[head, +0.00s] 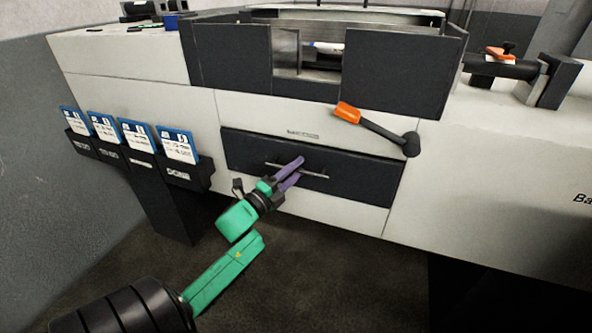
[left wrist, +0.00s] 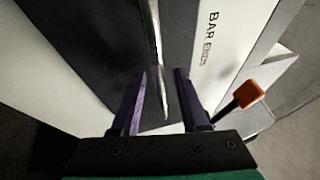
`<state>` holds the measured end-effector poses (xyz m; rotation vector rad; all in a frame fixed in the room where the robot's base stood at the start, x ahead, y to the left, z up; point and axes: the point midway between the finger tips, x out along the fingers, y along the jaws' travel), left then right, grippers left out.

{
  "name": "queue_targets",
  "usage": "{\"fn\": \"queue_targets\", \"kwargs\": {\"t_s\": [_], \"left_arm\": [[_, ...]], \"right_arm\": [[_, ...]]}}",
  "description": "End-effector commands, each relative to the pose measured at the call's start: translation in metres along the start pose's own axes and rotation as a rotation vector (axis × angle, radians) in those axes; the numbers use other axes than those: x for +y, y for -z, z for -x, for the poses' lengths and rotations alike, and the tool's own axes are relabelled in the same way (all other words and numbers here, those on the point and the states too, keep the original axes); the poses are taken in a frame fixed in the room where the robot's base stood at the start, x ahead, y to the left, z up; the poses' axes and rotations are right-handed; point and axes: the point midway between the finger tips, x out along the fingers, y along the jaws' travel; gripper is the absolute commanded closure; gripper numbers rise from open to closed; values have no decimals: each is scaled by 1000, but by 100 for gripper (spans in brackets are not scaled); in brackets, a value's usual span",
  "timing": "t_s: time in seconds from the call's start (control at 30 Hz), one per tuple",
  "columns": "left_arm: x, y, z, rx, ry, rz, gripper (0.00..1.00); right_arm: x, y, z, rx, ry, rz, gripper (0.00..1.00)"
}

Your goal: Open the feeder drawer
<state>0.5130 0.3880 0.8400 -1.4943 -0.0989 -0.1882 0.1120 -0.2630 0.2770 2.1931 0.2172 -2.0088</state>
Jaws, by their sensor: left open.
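The feeder drawer (head: 350,180) has a dark front set low in the pale machine, and it looks shut. Its thin metal bar handle (head: 313,174) runs across the front; the handle also shows in the left wrist view (left wrist: 156,60). My left gripper (head: 294,172) is at the handle, its purple fingers pointing at the drawer front. In the left wrist view the fingers (left wrist: 160,95) are open, one on each side of the bar, with gaps visible. The fingers hide part of the handle in the head view. My right gripper is not in view.
A dark rack with several blue-and-white cards (head: 134,140) stands left of the drawer. The floor (head: 330,270) in front of the drawer is clear.

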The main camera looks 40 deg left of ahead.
Motion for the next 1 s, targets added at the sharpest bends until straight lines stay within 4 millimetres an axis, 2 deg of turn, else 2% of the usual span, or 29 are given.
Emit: {"fn": "queue_targets", "kwargs": {"t_s": [0.23,0.33,0.37,1.0], "left_arm": [[1,0,-2,0,-1,1,55],[1,0,-2,0,-1,1,94],[1,0,-2,0,-1,1,100],[1,0,-1,0,-2,2,100]], "right_arm": [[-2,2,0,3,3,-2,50],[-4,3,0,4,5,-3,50],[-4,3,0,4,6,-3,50],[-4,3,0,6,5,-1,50]]}}
